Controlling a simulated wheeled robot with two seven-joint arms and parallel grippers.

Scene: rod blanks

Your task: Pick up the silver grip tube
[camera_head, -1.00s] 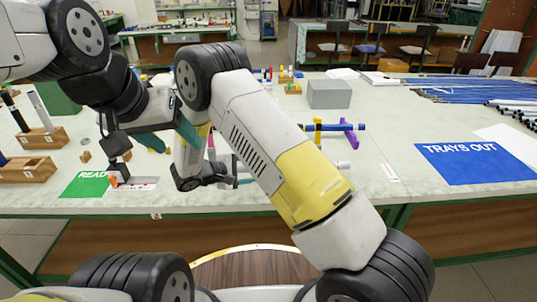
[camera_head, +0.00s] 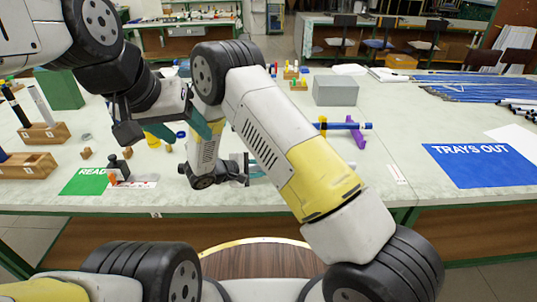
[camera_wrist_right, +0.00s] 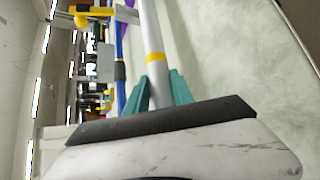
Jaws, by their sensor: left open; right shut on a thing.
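The silver grip tube (camera_wrist_right: 149,32), with a yellow band, runs between the teal fingers of my right gripper (camera_wrist_right: 160,92) in the right wrist view. The right gripper is shut on it. In the head view my right forearm hides most of that gripper and tube; only a bit of teal finger (camera_head: 257,172) shows beside the wrist. My left gripper (camera_head: 186,130) is open and empty above the left part of the table, one teal finger showing clearly.
A blue tube (camera_head: 345,126) lies across a yellow support and a purple support (camera_head: 357,138). A grey box (camera_head: 335,91) stands behind. Wooden holders (camera_head: 45,133) are at left, near a green mat (camera_head: 85,183). A blue TRAYS OUT mat (camera_head: 480,165) lies at right.

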